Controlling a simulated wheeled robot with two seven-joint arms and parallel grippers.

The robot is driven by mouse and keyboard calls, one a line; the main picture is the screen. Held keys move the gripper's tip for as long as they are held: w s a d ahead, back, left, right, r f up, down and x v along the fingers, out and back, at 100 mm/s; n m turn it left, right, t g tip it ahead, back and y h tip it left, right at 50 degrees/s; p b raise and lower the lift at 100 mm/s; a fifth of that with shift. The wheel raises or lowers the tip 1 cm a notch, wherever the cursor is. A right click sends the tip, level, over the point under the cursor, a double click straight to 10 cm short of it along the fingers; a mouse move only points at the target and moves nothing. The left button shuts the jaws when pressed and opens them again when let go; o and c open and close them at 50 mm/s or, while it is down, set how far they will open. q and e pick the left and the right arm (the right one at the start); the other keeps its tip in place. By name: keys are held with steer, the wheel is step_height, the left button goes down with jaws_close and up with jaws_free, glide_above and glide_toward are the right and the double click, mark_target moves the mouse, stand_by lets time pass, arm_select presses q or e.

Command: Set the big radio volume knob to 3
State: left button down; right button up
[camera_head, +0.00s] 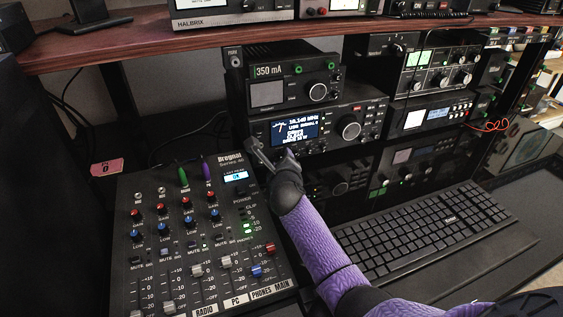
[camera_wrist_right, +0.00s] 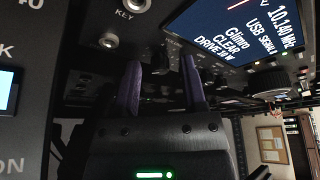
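The big radio (camera_head: 326,128) stands on the desk under the shelf, with a lit blue display (camera_head: 295,130) and a large silver-rimmed tuning knob (camera_head: 350,130). The display also shows in the right wrist view (camera_wrist_right: 240,35). My right gripper (camera_head: 270,152) is in front of the radio's lower left front. In the right wrist view its two purple fingers (camera_wrist_right: 162,84) stand apart and point at the panel, below the KEY jack (camera_wrist_right: 136,5). My left gripper is out of view.
A mixer (camera_head: 195,235) with several knobs and faders lies left of my right forearm. A keyboard (camera_head: 425,228) lies to the right. A smaller radio (camera_head: 290,82) sits on top of the big one. The wooden shelf (camera_head: 240,32) crosses above.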

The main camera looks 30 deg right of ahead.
jaws_close()
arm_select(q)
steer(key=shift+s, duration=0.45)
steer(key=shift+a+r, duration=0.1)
